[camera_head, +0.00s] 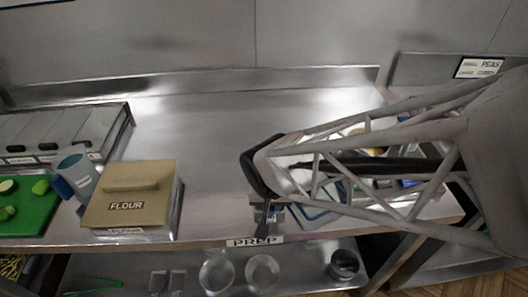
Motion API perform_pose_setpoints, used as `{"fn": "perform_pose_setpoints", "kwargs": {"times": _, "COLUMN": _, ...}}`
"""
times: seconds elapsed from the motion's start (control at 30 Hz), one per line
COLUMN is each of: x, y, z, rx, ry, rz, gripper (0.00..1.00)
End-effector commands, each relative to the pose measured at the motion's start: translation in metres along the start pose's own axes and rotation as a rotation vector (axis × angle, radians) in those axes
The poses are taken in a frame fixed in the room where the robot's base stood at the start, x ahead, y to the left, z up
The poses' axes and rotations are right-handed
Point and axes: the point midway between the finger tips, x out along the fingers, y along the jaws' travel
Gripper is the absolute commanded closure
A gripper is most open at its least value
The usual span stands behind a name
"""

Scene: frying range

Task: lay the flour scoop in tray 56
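My arm reaches in from the right, and my gripper (267,216) points down near the front edge of the prep counter. Its fingers are small and dark here, and I cannot tell whether they are open or shut. I cannot make out a flour scoop. A tan lidded box marked FLOUR (128,190) stands to the left of my gripper, with its lid on. No tray number 56 can be read. A blue-edged flat item (318,213) shows partly behind my arm, just right of the gripper; I cannot tell whether it is a tray.
A grey jug with a blue handle (79,172) stands left of the flour box. A green board (28,205) with cut vegetables lies at far left. A grey divided container (62,128) stands behind. The counter's middle (200,130) is clear. Round containers sit on the shelf below.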

Motion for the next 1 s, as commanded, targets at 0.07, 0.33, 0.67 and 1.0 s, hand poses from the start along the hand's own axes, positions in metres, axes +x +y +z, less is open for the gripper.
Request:
{"fn": "perform_pose_setpoints", "kwargs": {"times": 0.07, "x": 0.0030, "y": 0.0000, "z": 0.0007, "rx": 0.000, "ry": 0.000, "rz": 0.000, "gripper": 1.00}}
{"fn": "perform_pose_setpoints", "kwargs": {"times": 0.33, "x": 0.0076, "y": -0.0001, "z": 0.0016, "rx": -0.001, "ry": 0.001, "rz": 0.000, "gripper": 1.00}}
{"fn": "perform_pose_setpoints", "kwargs": {"times": 0.67, "x": 0.0077, "y": -0.0001, "z": 0.0016, "rx": -0.001, "ry": 0.001, "rz": 0.000, "gripper": 0.69}}
{"fn": "perform_pose_setpoints", "kwargs": {"times": 1.0, "x": 0.0078, "y": -0.0001, "z": 0.0017, "rx": -0.001, "ry": 0.001, "rz": 0.000, "gripper": 0.45}}
